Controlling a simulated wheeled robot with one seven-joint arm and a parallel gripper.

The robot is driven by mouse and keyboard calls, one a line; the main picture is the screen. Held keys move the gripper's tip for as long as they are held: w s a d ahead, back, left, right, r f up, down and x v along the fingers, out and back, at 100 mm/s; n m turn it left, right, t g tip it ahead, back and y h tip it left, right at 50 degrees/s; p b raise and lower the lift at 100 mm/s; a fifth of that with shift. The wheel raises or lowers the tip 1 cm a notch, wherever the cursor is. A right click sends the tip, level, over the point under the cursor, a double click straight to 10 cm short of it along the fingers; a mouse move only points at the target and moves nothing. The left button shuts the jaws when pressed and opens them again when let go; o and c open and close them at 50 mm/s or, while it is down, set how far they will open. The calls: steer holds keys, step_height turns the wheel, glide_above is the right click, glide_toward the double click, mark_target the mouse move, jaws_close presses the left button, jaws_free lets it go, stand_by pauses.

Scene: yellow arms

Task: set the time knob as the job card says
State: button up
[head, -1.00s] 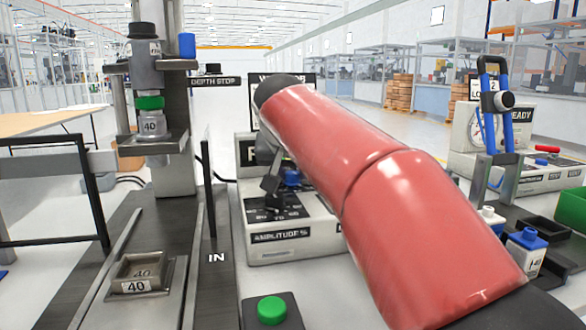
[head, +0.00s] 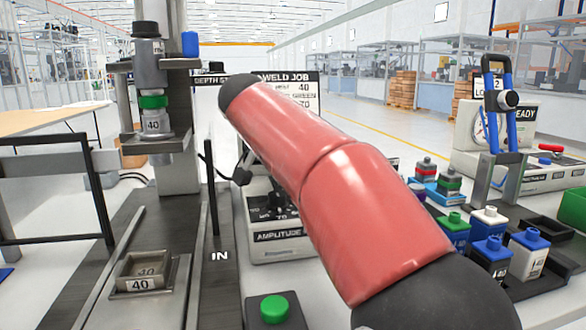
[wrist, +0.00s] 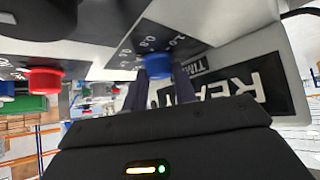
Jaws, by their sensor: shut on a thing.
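The blue time knob (wrist: 160,63) sits on a dark dial face with small white numbers in the wrist view. Its pointer setting cannot be read. My gripper (wrist: 161,78) has a finger on either side of the knob and is shut on it. The upside-down TIME label (wrist: 197,68) is beside it. In the head view my red arm hides the knob and most of the welder's front.
A red knob (wrist: 43,80) is on the same panel. The amplitude dial panel (head: 270,210) shows below my arm. A press (head: 153,80) stands at left, a green button (head: 274,309) in front. Several colour-capped blocks (head: 490,250) are at right.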

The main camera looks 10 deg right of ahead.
steer(key=o, duration=1)
steer(key=shift+c, duration=0.2)
steer(key=shift+v, duration=3.95)
